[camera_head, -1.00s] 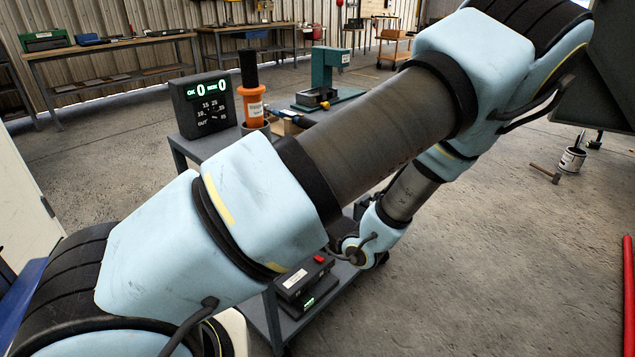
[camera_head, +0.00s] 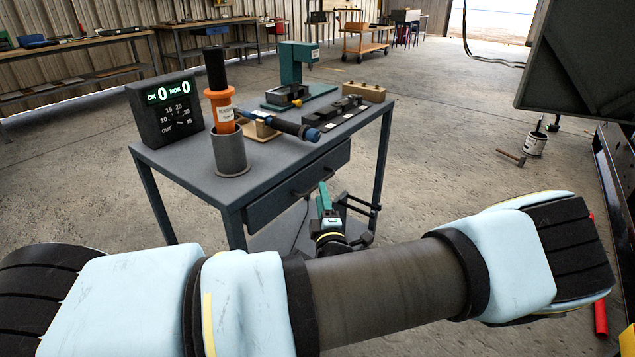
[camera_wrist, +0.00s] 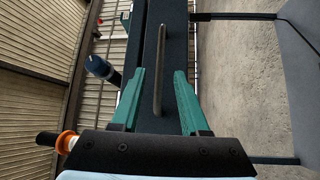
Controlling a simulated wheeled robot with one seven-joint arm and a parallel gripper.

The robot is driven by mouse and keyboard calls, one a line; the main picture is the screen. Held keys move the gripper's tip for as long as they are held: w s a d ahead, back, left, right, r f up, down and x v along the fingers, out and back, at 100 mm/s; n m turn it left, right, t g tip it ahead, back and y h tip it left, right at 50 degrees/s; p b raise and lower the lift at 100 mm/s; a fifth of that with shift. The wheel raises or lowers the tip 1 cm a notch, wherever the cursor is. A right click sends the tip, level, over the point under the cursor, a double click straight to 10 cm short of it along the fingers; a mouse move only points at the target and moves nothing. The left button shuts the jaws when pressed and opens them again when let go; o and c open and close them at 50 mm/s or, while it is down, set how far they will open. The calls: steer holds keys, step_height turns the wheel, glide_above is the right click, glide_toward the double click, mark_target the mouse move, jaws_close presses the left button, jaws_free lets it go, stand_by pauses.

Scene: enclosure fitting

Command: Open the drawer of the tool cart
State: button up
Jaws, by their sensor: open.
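The tool cart (camera_head: 190,175) is a grey metal table with a drawer (camera_head: 290,190) under its top. The drawer looks shut, its front level with the cart's edge. A dark bar handle (camera_head: 308,180) crosses its front. My gripper (camera_head: 322,195) is just in front of the drawer, near the handle. In the wrist view, the handle (camera_wrist: 159,70) stands between the two green fingers of my gripper (camera_wrist: 160,95). The fingers are open, with a gap on both sides of the handle. I cannot tell how deep the handle sits between them.
On the cart top are a counter display (camera_head: 168,110), an orange tool in a dark cup (camera_head: 230,153), a blue-ended tool (camera_head: 290,127), a green press (camera_head: 298,75) and a wooden block (camera_head: 364,90).

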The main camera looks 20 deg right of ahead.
steer(key=shift+p+x, duration=0.35)
steer(key=shift+x, duration=2.2)
jaws_close()
